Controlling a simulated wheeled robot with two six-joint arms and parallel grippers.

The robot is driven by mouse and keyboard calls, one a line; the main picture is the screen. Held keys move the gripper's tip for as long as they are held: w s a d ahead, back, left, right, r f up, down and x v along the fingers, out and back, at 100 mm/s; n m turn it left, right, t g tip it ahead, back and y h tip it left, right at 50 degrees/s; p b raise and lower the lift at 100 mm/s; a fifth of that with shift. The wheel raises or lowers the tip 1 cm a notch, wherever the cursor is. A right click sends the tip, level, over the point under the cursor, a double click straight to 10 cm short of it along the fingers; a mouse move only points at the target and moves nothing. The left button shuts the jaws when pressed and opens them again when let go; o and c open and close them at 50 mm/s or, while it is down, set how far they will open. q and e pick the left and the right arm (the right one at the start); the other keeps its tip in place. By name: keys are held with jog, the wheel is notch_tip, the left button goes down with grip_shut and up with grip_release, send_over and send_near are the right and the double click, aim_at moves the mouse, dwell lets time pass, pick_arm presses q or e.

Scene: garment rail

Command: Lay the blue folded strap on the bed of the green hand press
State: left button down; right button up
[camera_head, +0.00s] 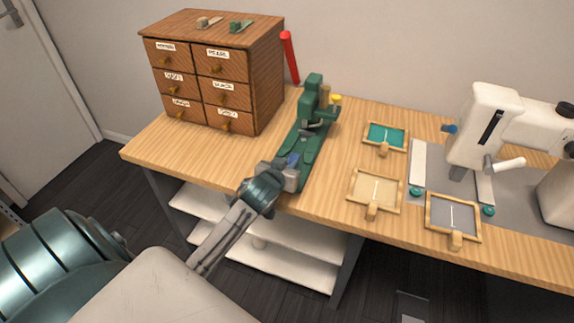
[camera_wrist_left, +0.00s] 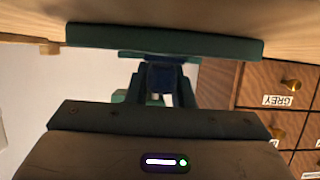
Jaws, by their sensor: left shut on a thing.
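The green hand press (camera_head: 312,125) stands on the table, right of the drawer cabinet, its bed (camera_head: 306,150) reaching toward the table's front edge. My left gripper (camera_head: 290,168) is at the near end of this bed, shut on the blue folded strap (camera_head: 293,159). Only a small blue part of the strap shows there; the gripper hides the rest. In the left wrist view the dark blue strap (camera_wrist_left: 160,78) shows between the fingers, in front of a wide dark green bar (camera_wrist_left: 165,40). Whether the strap touches the bed I cannot tell. My right gripper is not in view.
The wooden drawer cabinet (camera_head: 215,75) stands left of the press, with a red stick (camera_head: 290,57) behind. Framed trays, one teal (camera_head: 386,135), one beige (camera_head: 375,190) and one grey (camera_head: 453,218), lie to the right. A white machine (camera_head: 495,130) stands farther right.

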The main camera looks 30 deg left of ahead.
pick_arm(q)
jog(key=c, duration=1.1)
grip_release()
jog(key=shift+c, duration=0.2)
jog(key=shift+s, duration=0.15)
jog(key=v, duration=1.1)
jog(key=shift+s, duration=0.4)
jog(key=shift+d+r, duration=0.1)
